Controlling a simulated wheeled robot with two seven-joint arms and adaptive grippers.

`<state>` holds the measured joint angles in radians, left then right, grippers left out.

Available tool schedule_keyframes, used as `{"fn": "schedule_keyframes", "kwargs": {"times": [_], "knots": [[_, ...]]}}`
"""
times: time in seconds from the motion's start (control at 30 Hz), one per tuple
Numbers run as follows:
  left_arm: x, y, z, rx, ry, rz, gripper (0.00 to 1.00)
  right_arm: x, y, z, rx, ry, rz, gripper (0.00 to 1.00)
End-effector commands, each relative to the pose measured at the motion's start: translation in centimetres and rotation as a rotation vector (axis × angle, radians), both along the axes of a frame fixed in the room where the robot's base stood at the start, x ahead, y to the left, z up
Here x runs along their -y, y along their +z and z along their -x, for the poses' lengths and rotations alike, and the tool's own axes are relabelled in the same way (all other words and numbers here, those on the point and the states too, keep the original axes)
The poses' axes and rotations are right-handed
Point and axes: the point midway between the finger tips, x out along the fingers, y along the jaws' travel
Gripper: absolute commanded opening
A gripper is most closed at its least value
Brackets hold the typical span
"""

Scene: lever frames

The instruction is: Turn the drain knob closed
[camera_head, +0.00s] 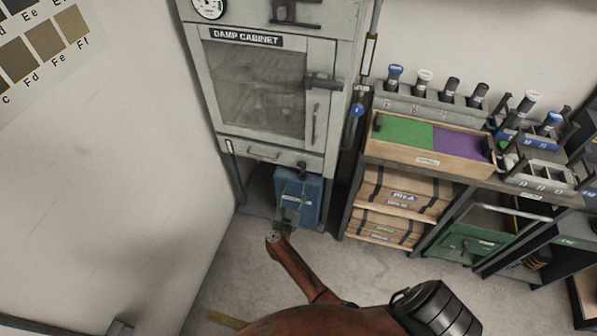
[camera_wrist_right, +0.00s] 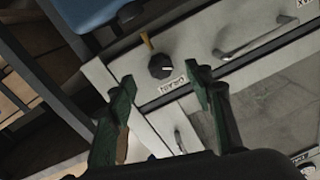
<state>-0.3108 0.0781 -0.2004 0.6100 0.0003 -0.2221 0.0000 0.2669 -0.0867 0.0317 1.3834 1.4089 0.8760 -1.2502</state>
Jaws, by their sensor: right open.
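The drain knob (camera_wrist_right: 161,66) is a round black knob with a pale mark, on the pale grey lower front of the damp cabinet (camera_wrist_right: 100,72). A DRAIN label (camera_wrist_right: 172,87) sits beside it. My right gripper (camera_wrist_right: 162,78) has green fingers spread apart, empty between. In the right wrist view the knob lies between and beyond the fingertips, with no contact visible. My left gripper is not in view.
A blue tank (camera_head: 312,198) stands under the cabinet (camera_head: 318,130). A short yellowish piece (camera_wrist_right: 147,42) is beside the knob. The drawer handle (camera_wrist_right: 255,38) is close by. A shelf unit (camera_head: 365,165) with boxes and bottles stands to the right. Some floor is clear in front.

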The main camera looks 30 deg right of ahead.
Motion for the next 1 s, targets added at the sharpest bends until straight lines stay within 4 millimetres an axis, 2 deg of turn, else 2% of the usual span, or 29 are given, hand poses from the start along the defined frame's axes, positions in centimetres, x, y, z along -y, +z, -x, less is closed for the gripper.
{"fn": "schedule_keyframes", "kwargs": {"times": [0.1,0.4,0.6,1.0], "knots": [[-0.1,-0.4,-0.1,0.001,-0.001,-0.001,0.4,0.5,1.0,-0.5,0.008,-0.05,-0.031,0.48],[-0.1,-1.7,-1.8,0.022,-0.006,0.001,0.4,3.6,0.9,-3.2,0.008,-0.056,-0.033,0.48],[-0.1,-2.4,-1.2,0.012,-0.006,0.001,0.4,5.6,1.0,-4.8,0.006,-0.055,-0.033,0.48],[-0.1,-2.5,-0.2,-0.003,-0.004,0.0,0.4,6.2,1.2,-5.4,0.007,-0.055,-0.035,0.48]]}}
